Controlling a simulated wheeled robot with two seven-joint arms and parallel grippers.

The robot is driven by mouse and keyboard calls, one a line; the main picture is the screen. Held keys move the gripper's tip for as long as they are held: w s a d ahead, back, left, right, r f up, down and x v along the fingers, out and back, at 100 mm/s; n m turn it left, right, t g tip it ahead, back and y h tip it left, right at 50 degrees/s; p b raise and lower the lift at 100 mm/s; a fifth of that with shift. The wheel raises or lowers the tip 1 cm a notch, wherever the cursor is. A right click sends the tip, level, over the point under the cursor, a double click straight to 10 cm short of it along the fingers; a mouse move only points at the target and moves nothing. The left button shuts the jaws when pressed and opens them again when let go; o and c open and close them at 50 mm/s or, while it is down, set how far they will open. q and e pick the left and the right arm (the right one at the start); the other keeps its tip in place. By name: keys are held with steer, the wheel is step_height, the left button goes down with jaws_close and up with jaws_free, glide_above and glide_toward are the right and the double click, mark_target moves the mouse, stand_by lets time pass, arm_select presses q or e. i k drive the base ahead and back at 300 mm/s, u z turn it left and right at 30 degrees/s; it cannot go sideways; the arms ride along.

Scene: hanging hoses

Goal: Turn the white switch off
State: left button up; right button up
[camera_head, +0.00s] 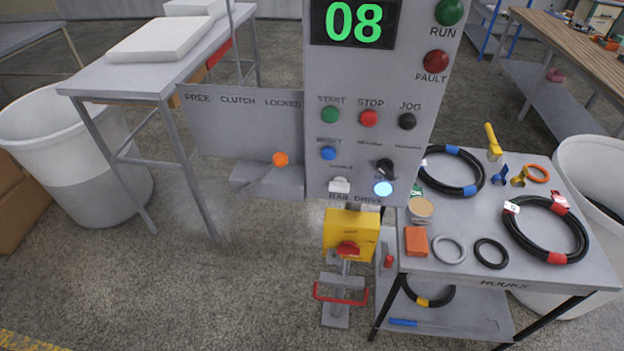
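A white switch (340,186) sits low on the front of the grey control panel (375,70), above the "BAR DRIVE" lettering. It is small, and I cannot tell its position from this view. Right of it a round lamp (383,189) glows bluish white. A black knob (385,166) is just above the lamp. Neither of my grippers is in view.
Left of the panel is an orange-knobbed lever (280,159). Below is a yellow box (350,233) with a red handle. A grey table (470,262) with hoses, rings and an orange block stands right. The floor at front left is clear.

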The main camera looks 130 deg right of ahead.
mark_target(338, 185)
steer(key=z, duration=0.4)
steer(key=k, duration=0.15)
steer(key=z, duration=4.6)
steer(key=k, duration=0.6)
steer(key=u, duration=0.4)
steer(key=i, duration=0.55)
